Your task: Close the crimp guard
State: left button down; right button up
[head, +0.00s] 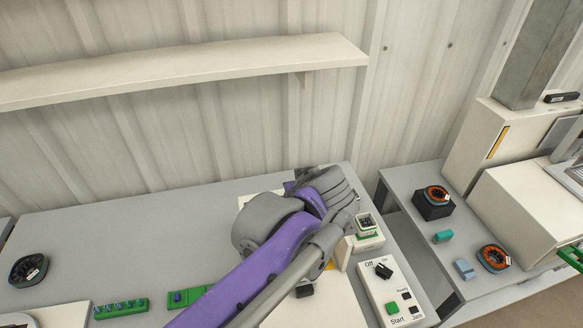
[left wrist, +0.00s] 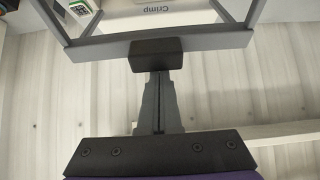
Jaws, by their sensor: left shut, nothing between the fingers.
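The crimp guard (left wrist: 210,43) shows in the left wrist view as a grey frame around a clear panel, with a black block handle (left wrist: 155,58) at the middle of its bar. The label "Crimp" on the pale machine shows through the panel. My left gripper (left wrist: 158,78) is shut and empty, its fingertips right at the handle; I cannot tell whether they touch it. In the head view my purple and grey left arm hides the guard, the gripper's fingertips and much of the crimp machine. The guard's angle is hard to judge. My right gripper is not in view.
A control box (head: 392,292) with a black knob and green Start button stands right of my arm. A wall shelf (head: 190,68) runs above. A side table (head: 403,197) holds more coils.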

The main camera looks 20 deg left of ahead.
pick_arm(q)
jog(key=s+d+f+t+y+b, duration=0.1)
jog(key=f, duration=0.1)
jog(key=s+d+f+t+b, duration=0.1)
jog(key=s+f, duration=0.1)
jog(key=s+d+f+t+y+b, duration=0.1)
jog(key=s+d, duration=0.1)
jog(key=shift+s+d+f+t+y+b, duration=0.1)
jog(key=shift+s+f+t+y+b, duration=0.05)
jog(key=shift+f+t+y+b, duration=0.2)
jog(key=s+d+f+t+y+b, duration=0.1)
jog(key=s+f+t+b, duration=0.1)
jog(key=f+b, duration=0.3)
jog(key=s+d+f+t+y+b, duration=0.1)
jog(key=s+f+t+y+b, duration=0.1)
jog(key=f+b, duration=0.3)
jog(key=shift+d+f, duration=0.35)
jog(key=shift+f, duration=0.85)
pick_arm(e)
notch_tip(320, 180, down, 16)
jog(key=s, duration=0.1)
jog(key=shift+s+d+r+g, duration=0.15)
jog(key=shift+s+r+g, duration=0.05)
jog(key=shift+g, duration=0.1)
pick_arm(q)
jog(key=shift+f, duration=0.1)
